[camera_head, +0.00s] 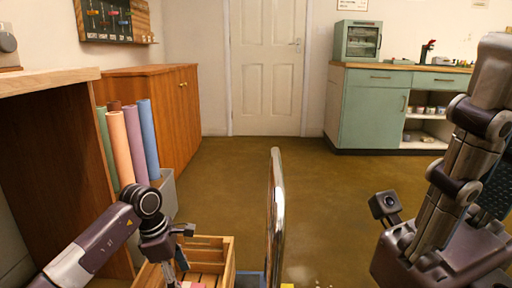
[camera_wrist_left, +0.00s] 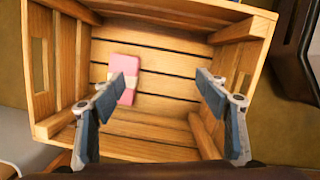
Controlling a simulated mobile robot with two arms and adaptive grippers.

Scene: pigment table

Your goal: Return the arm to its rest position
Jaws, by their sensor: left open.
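My left arm (camera_head: 98,240) comes in from the lower left of the head view and bends down at its wrist. My left gripper (camera_head: 178,266) is over the slatted wooden crate (camera_head: 224,262) at the bottom of that view. In the left wrist view the gripper (camera_wrist_left: 162,84) is open, its two fingers wide apart with nothing between them. The crate (camera_wrist_left: 150,21) fills most of that view. A pink block with a pale band (camera_wrist_left: 123,65) lies inside it, close to the left fingertip. My right arm (camera_head: 455,170) is folded at the right; its fingers are not visible.
Rolled coloured sheets (camera_head: 132,145) stand in a grey bin left of the crate. A wooden cabinet (camera_head: 185,105) and a shelf unit (camera_head: 50,150) line the left side. A chrome rail (camera_head: 276,205) rises right of the crate. Open floor (camera_head: 240,175) stretches to the door.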

